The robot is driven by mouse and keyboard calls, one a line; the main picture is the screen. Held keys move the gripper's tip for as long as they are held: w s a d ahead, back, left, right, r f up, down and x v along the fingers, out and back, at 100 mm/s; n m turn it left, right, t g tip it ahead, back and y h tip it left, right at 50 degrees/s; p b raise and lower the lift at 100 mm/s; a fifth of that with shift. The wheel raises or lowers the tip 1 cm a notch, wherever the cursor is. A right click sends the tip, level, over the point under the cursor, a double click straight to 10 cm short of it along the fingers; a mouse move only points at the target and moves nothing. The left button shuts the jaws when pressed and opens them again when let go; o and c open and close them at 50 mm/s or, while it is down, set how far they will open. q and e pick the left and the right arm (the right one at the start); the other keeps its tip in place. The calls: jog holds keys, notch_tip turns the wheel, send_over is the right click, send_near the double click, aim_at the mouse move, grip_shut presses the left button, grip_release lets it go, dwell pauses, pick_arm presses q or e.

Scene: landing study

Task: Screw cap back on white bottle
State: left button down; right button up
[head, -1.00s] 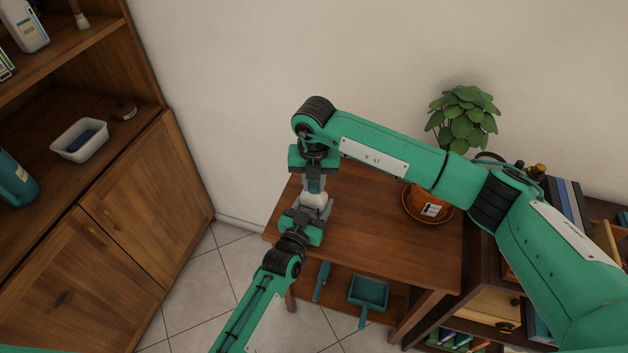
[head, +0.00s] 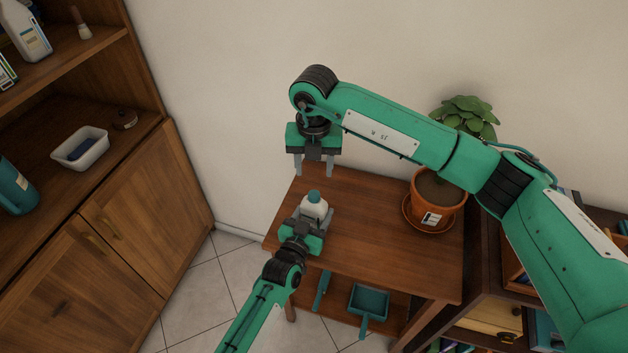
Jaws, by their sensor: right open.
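The white bottle (head: 313,209) stands upright at the left end of the wooden table. A teal cap (head: 314,196) sits on top of it; whether it is fully tight cannot be told. My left gripper (head: 314,217) comes from the front with its fingers on both sides of the bottle's body, closed on it, hiding its lower part. My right gripper (head: 313,170) points down above and behind the bottle, fingers spread and empty, clear of the cap.
A potted plant (head: 437,190) stands on the wooden table (head: 375,235), right of the bottle, below my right arm. A dustpan (head: 368,300) lies on the lower shelf. A shelf unit with a white bin (head: 81,150) stands at left. The table between bottle and pot is clear.

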jog(key=shift+r, duration=1.6)
pick_arm(q)
jog(key=shift+c, duration=1.6)
grip_release()
jog(key=b+v, duration=0.1)
jog(key=v, duration=1.2)
jog(key=shift+s+a, duration=0.2)
jog(key=shift+s, duration=0.15)
pick_arm(e)
jog(key=shift+f, duration=0.65)
